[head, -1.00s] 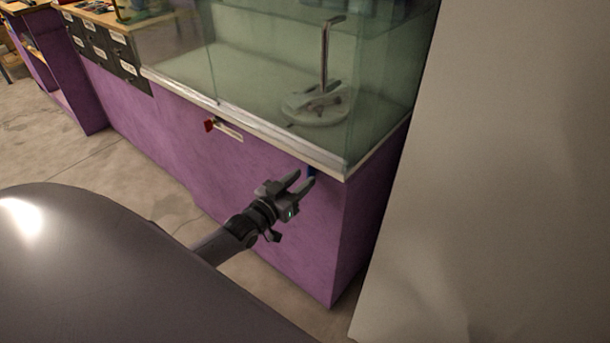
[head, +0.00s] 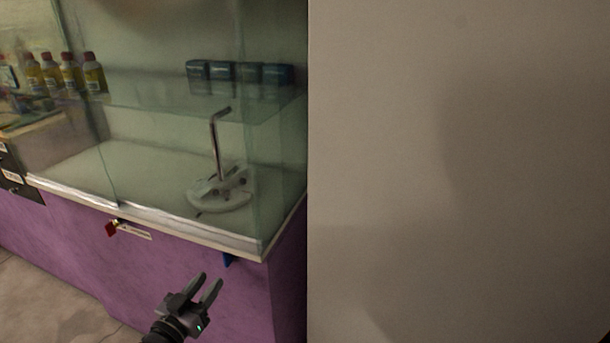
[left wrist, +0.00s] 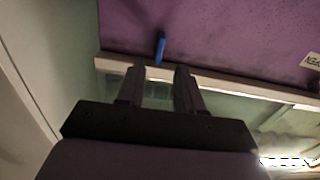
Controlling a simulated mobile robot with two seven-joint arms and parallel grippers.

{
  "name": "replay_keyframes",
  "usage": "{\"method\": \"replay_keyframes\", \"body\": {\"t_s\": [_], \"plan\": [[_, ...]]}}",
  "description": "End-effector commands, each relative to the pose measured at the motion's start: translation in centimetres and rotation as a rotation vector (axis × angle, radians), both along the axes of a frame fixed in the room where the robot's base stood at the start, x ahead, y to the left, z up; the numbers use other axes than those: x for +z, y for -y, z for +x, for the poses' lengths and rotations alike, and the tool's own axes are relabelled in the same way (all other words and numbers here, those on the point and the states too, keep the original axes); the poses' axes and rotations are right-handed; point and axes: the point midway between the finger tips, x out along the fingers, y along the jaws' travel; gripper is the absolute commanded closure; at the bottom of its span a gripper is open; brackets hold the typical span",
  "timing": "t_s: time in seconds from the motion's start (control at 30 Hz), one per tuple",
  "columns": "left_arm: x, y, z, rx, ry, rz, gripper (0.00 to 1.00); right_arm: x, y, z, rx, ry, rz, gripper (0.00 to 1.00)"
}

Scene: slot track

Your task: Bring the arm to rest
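My left gripper (head: 212,290) is in the lower part of the head view, in front of the purple cabinet front (head: 60,235). Its two fingers are apart with nothing between them. In the left wrist view the gripper (left wrist: 162,72) also shows spread fingers. A small blue piece (head: 229,260) is on the cabinet just below the ledge, beyond the fingertips. It also shows in the left wrist view (left wrist: 161,46), apart from the fingers. My right gripper is in neither view.
A glass case (head: 150,150) stands on the cabinet, with a white round base and metal post (head: 222,190) inside. A red tag (head: 112,229) hangs below the ledge. Several bottles (head: 70,75) and dark boxes (head: 240,72) sit higher up. A plain pale wall (head: 450,170) fills the right side.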

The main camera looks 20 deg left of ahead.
Motion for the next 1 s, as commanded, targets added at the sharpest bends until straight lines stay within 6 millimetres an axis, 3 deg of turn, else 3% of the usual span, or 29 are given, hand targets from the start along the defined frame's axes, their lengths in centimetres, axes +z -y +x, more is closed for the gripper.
{"method": "replay_keyframes", "body": {"t_s": [0.17,0.27,0.4,0.6,0.73,1.0], "plan": [[-1.1,2.4,-1.9,-0.025,-0.073,0.005,0.64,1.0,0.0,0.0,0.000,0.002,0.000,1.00],[-2.4,5.8,-5.3,-0.060,-0.189,0.018,0.64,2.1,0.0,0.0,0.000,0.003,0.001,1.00],[-3.6,10.6,-11.1,-0.103,-0.376,0.048,0.64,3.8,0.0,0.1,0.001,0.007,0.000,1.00],[-3.6,14.1,-17.5,-0.126,-0.566,0.088,0.64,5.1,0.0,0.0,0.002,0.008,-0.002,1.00],[-3.5,14.7,-19.2,-0.128,-0.620,0.101,0.64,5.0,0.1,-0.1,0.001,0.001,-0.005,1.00],[-3.6,14.8,-19.3,-0.128,-0.626,0.104,0.64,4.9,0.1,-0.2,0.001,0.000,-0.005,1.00]]}}
